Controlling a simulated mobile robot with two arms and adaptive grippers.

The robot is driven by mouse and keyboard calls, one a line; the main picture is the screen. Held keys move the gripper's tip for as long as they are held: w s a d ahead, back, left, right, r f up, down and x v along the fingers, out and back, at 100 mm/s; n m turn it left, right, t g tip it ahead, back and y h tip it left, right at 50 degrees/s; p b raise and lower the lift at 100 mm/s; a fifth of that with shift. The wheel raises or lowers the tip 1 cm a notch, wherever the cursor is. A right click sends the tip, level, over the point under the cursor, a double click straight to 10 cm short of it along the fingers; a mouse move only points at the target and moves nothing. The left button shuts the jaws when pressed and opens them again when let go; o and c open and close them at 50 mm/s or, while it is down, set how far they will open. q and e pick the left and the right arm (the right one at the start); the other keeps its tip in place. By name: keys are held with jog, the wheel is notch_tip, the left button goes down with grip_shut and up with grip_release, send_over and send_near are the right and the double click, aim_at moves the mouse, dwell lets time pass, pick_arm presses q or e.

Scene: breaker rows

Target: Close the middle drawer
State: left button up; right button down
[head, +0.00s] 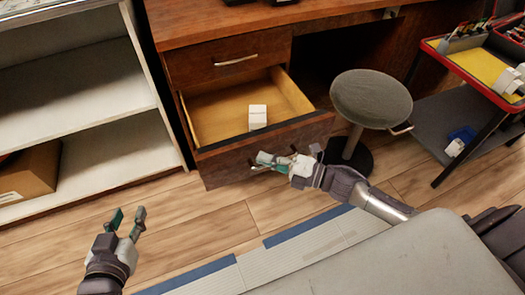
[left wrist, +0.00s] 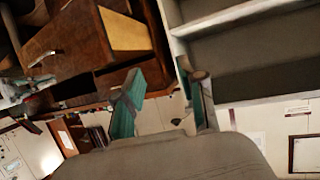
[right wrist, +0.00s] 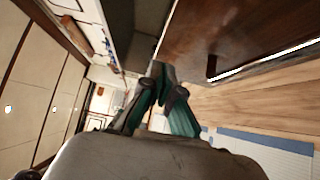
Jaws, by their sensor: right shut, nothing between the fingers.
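The middle drawer (head: 222,165) of the brown desk is pulled open, showing its light wooden inside and a white block (head: 258,116). Its side also shows in the left wrist view (left wrist: 125,36). The closed top drawer (head: 228,60) with a metal handle is above it. My right gripper (head: 257,160) is shut and empty at the drawer's front panel; I cannot tell whether it touches. It covers part of the panel. In the right wrist view its fingertips (right wrist: 160,76) meet beside a brown panel. My left gripper (head: 128,217) is open and empty, low on the left, away from the drawer.
A round grey stool (head: 371,98) stands just right of the drawer. A white shelf unit (head: 80,122) with a cardboard box (head: 30,172) is at the left. A red-rimmed cart (head: 470,69) is at the right. Wooden floor (head: 170,205) is clear in front of the desk.

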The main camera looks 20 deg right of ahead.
aim_at(250, 145)
pick_arm(q)
jog(key=shift+w+d+r+t+h, duration=0.15)
jog(key=shift+w+r+t, duration=0.1)
jog(key=shift+r+t, duration=0.25)
jog(key=shift+w+d+r+t+h, duration=0.15)
jog(key=shift+w+r+t, duration=0.15)
jog(key=shift+r, duration=0.35)
jog(key=shift+w+d+r+t+h, duration=0.15)
jog(key=shift+w+r+t, duration=0.1)
jog(key=shift+r+t, duration=0.25)
pick_arm(e)
jog(key=shift+w+d, duration=0.1)
jog(key=shift+w, duration=1.65)
pick_arm(q)
jog(key=shift+r, duration=0.1)
jog(key=shift+b, duration=0.3)
pick_arm(e)
jog(key=shift+w, duration=0.1)
